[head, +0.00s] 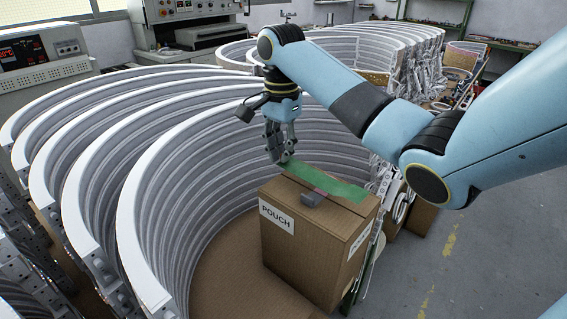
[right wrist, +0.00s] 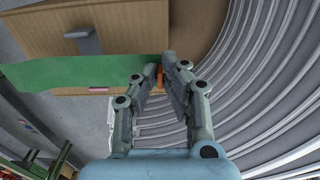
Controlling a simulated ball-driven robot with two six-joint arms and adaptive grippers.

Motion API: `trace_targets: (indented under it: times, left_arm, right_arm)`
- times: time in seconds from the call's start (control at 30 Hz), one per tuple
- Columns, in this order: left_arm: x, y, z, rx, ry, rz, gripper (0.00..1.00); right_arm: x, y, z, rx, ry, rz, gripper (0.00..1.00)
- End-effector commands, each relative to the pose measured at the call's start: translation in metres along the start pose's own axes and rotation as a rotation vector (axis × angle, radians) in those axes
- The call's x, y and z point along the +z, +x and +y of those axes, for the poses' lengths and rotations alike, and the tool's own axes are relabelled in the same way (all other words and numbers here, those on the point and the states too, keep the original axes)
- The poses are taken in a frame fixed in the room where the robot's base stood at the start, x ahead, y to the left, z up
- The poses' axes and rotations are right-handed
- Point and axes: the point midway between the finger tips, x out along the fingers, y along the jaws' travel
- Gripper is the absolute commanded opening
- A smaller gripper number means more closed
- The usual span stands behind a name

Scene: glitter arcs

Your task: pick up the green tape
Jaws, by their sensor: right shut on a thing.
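The green tape (head: 325,182) is a flat strip over the top of a brown cardboard box (head: 300,245) labelled POUCH. In the right wrist view the tape (right wrist: 85,72) runs from the left edge across to my fingertips. My right gripper (head: 281,161) points down at the tape's left end, by the box's far edge. In the right wrist view my right gripper's (right wrist: 164,66) fingertips are close together on the tape's end. I cannot tell whether the tape is clear of the box top. My left gripper is not in view.
A grey tab (head: 312,199) sits on the box top. Large white curved rails (head: 140,235) stand around the box on the left and behind. A small orange piece (right wrist: 158,76) shows between my fingers. Grey floor (head: 480,240) is open at right.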

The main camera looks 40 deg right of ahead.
Motion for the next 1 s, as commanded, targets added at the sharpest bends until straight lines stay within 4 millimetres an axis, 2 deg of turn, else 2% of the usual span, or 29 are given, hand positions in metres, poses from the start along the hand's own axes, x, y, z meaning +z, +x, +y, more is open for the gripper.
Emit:
trace_targets:
  times: [0.3,0.43,0.73,1.0]
  left_arm:
    - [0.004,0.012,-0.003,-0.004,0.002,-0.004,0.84]
    - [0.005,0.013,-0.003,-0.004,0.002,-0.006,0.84]
    - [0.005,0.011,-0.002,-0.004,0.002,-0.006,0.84]
    - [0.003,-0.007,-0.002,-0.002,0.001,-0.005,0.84]
  right_arm:
    - [-0.036,-0.043,0.067,0.004,-0.002,0.012,0.0]
    - [-0.045,-0.057,0.086,0.003,-0.003,0.008,0.0]
    - [-0.053,-0.072,0.103,0.0,-0.001,0.002,0.0]
    - [-0.053,-0.088,0.104,0.001,0.0,0.0,0.0]
